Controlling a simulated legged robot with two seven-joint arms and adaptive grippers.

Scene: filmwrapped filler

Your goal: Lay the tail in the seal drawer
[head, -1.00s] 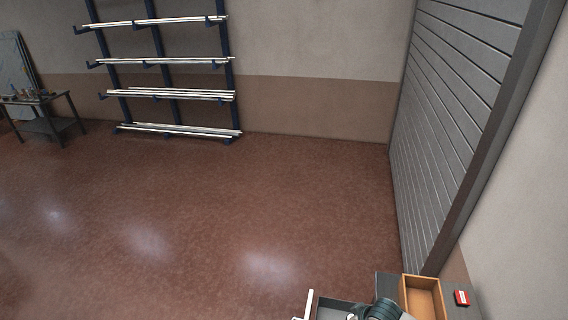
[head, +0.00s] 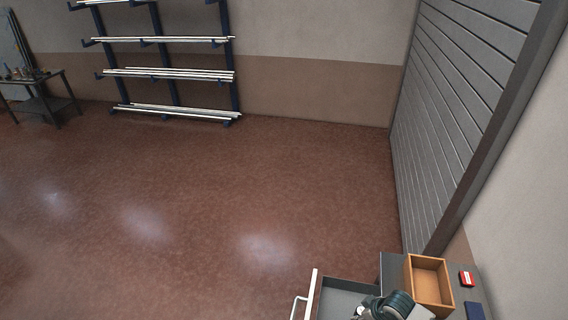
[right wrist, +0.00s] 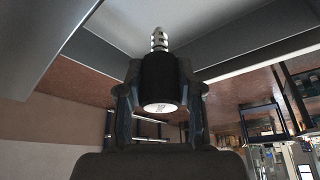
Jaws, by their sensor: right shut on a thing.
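The tail is a short black cylinder (right wrist: 158,80) with a ribbed metal tip and a pale marked end face, seen in the right wrist view. My right gripper (right wrist: 160,100) is shut on it, one finger on each side. In the head view the right gripper (head: 370,307) is small and partly behind my wrist, and the tail cannot be made out. An open drawer (head: 347,284) with grey inside, white front and handle lies at the bottom of the head view. The gripper is over its near part. The tail's tip shows against a grey surface, probably the drawer floor.
A wooden tray (head: 428,262) stands on the dark cabinet top (head: 393,268) right of the drawer. A red item (head: 466,279) and a blue item (head: 474,311) lie beside it. A grey shutter (head: 455,110) rises behind. The floor beyond is clear up to a pipe rack (head: 170,75).

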